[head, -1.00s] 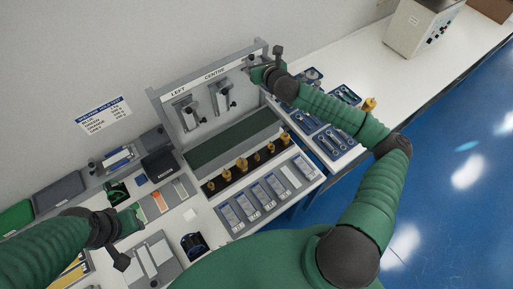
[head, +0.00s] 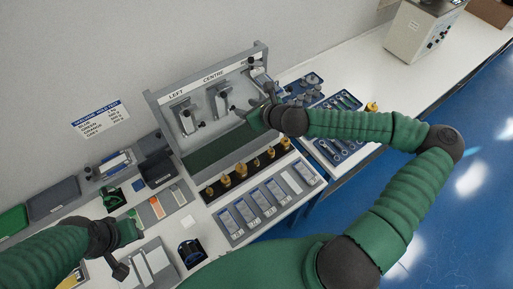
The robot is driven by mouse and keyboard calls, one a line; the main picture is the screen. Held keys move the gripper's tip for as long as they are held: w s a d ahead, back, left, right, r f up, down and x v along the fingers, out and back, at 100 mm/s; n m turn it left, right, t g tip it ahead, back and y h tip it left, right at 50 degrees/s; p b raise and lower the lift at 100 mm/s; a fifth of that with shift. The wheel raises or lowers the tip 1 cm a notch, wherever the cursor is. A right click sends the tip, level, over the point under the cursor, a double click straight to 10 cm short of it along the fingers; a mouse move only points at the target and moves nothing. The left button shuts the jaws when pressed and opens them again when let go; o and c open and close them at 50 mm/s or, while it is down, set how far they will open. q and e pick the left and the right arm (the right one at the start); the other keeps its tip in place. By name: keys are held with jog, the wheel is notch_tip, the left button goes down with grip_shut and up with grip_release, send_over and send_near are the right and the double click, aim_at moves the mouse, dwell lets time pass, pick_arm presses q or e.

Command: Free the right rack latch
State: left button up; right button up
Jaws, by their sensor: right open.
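The grey rack (head: 152,108) stands against the wall with LEFT and CENTRE labels; the third label is partly cut off from view. The left latch (head: 186,118) and centre latch (head: 220,102) hang from the rack. My left gripper (head: 124,252) is low at left; its jaws are unclear.
Brass weights (head: 241,171) stand in a row on a dark strip before the rack. A tray of grey testers (head: 262,200) lies in front. Blue trays of tools (head: 338,125) lie to the right, partly under my right arm. Green matting (head: 215,150) lies below the latches.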

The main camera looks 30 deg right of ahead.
jog(key=s+a+f+n+g+y+p, duration=0.1)
jog(key=s+f+g, duration=0.3)
jog(key=s+f, duration=0.5)
jog(key=shift+s+a+f+n+g+y, duration=0.15)
jog(key=shift+f+n+g+y, duration=0.15)
jog(key=shift+f+n+y, duration=0.45)
jog(key=shift+f, duration=0.15)
